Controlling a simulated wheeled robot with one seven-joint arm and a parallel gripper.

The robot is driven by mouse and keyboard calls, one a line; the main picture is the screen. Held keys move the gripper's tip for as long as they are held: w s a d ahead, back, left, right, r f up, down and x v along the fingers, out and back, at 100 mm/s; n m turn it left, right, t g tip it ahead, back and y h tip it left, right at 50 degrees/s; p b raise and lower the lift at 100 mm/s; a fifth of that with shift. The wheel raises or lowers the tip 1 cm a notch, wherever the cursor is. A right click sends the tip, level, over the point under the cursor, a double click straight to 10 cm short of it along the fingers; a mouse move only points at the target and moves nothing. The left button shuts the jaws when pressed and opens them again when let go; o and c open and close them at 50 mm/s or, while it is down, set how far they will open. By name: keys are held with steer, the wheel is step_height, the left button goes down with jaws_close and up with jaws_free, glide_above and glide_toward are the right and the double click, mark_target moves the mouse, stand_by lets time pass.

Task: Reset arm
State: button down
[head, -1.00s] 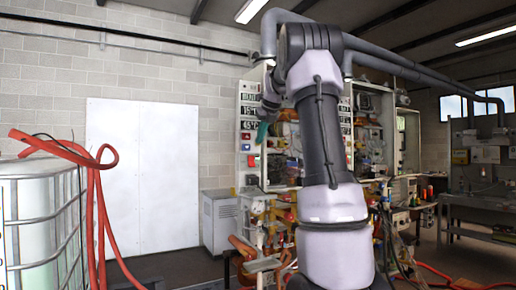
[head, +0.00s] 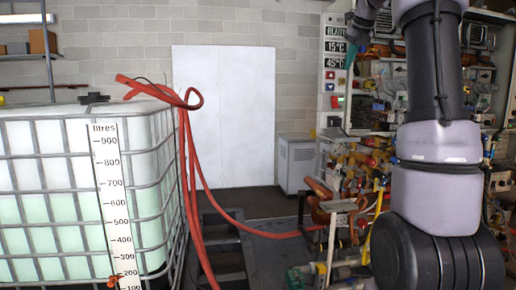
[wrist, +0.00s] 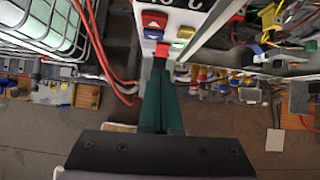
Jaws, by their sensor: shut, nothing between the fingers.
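My gripper (wrist: 161,72) has dark green fingers, closed together with nothing visible between them in the wrist view. Their tips are close to the front of a control panel (wrist: 187,13) with a red and blue button block (wrist: 154,22). A red piece shows right at the tips; I cannot tell whether they touch it. In the head view my arm rises on the right, and part of the teal fingers (head: 350,58) shows beside the panel's displays. The arm is bent, with the gripper left of the upper link.
A caged liquid tank (head: 75,190) stands at the left with red hoses (head: 188,150) hanging beside it. Pipes and valves (head: 345,200) crowd the heater rig beside my arm. A grey cabinet (head: 297,163) and white wall panel (head: 223,115) stand behind.

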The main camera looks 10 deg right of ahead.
steer(key=s+a+f+n+y, duration=0.1)
steer(key=s+a+f+n, duration=0.3)
steer(key=s+a+n, duration=0.95)
steer(key=s+a+f+n, duration=0.3)
steer(key=s+f+n, duration=0.5)
steer(key=s, duration=0.1)
steer(key=s+a+f+n, duration=0.4)
steer(key=s+f+n, duration=0.3)
steer(key=s+n, duration=0.2)
steer(key=shift+s+f+y, duration=0.3)
steer(key=shift+s+f, duration=0.05)
steer(key=shift+s, duration=0.45)
